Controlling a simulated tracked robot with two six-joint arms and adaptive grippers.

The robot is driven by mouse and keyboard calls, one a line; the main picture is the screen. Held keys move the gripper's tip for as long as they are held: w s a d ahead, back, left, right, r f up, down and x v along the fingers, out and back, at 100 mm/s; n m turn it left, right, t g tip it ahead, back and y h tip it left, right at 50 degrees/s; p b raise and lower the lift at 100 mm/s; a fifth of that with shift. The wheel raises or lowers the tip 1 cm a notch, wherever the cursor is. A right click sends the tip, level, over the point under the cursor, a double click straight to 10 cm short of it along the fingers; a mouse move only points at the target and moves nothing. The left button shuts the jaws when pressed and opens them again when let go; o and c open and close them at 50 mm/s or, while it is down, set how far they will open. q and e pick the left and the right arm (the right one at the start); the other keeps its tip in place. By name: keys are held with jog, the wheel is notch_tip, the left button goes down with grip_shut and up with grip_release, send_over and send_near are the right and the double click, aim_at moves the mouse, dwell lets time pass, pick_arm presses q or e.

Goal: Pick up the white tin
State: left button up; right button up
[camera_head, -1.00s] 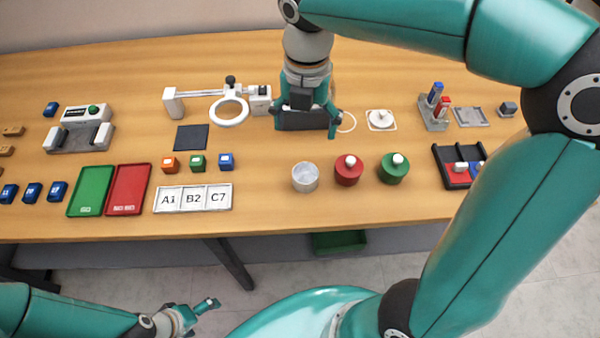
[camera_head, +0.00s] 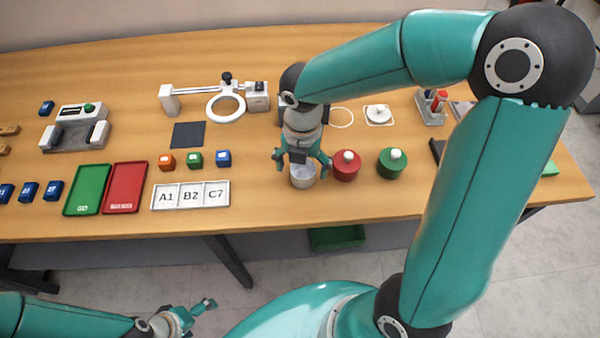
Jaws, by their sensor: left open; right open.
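The white tin (camera_head: 303,177) is a small round whitish tin near the front edge of the table, left of the red tin. My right gripper (camera_head: 302,168) is right above it, pointing down, with its fingers open to the left and right of the tin's top. The gripper partly hides the tin, and I cannot tell whether the fingers touch it. My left gripper (camera_head: 203,313) is open and empty, low in front of the table at the bottom left.
A red tin (camera_head: 346,168) with a white knob stands close to the right finger, and a green tin (camera_head: 391,165) stands farther right. A label plate (camera_head: 190,195) and several small cubes lie to the left. A magnifier (camera_head: 226,106) stands behind.

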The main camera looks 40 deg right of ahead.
notch_tip(320, 180, down, 2)
jog(key=shift+f, duration=0.1)
jog(key=c, duration=1.3)
jog(key=shift+c, duration=0.2)
jog(key=shift+r, duration=0.2)
